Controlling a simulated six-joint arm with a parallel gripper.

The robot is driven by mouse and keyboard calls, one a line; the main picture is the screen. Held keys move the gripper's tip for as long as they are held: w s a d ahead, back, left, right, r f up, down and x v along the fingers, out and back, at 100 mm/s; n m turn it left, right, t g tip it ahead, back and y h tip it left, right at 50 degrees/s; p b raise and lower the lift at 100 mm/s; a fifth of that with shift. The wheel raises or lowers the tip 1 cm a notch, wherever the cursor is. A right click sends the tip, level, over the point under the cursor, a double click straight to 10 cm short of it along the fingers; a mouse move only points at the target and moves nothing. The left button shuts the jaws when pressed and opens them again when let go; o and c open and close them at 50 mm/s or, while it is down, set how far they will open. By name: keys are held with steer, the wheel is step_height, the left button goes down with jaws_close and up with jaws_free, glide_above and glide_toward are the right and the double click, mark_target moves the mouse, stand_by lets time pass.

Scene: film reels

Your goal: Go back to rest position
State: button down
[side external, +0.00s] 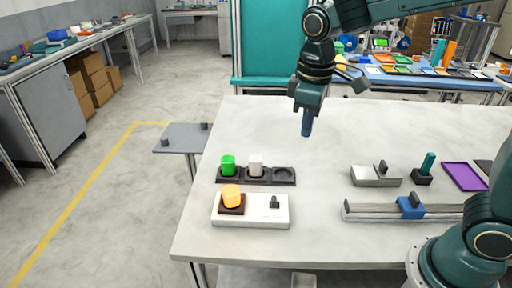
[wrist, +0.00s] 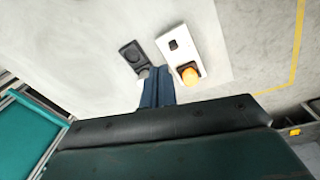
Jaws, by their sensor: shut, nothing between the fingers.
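My gripper (side external: 307,128) points down in the air above the table (side external: 330,125), near its back half, with its fingers together and nothing in them. In the wrist view its closed fingers (wrist: 157,88) show in front of the dark tray. An orange piece (side external: 231,195) sits on a dark square seat on a white base (side external: 265,220). A green piece (side external: 228,164) and a white piece (side external: 255,166) stand in a dark tray (side external: 283,175), whose right round recess is empty. The wrist view shows the orange piece (wrist: 190,76) and the white base (wrist: 190,45); the green piece is hidden there.
Right of centre are a grey block with a dark knob (side external: 376,175), a teal peg in a dark holder (side external: 426,168), a purple tray (side external: 464,176) and a rail with a blue slider (side external: 410,208). The table's middle is clear. A small side shelf (side external: 182,139) adjoins the left edge.

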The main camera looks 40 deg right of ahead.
steer(key=s+d+r+m+t, duration=0.1)
steer(key=s+d+m+t, duration=0.1)
steer(key=s, duration=0.7)
steer(key=s+d+r+m+t, duration=0.2)
steer(key=s+d+m, duration=0.1)
steer(key=s, duration=0.6)
steer(key=shift+d+r+m+t+y, duration=0.15)
steer(key=shift+m+t+y, duration=0.15)
steer(key=shift+t, duration=0.1)
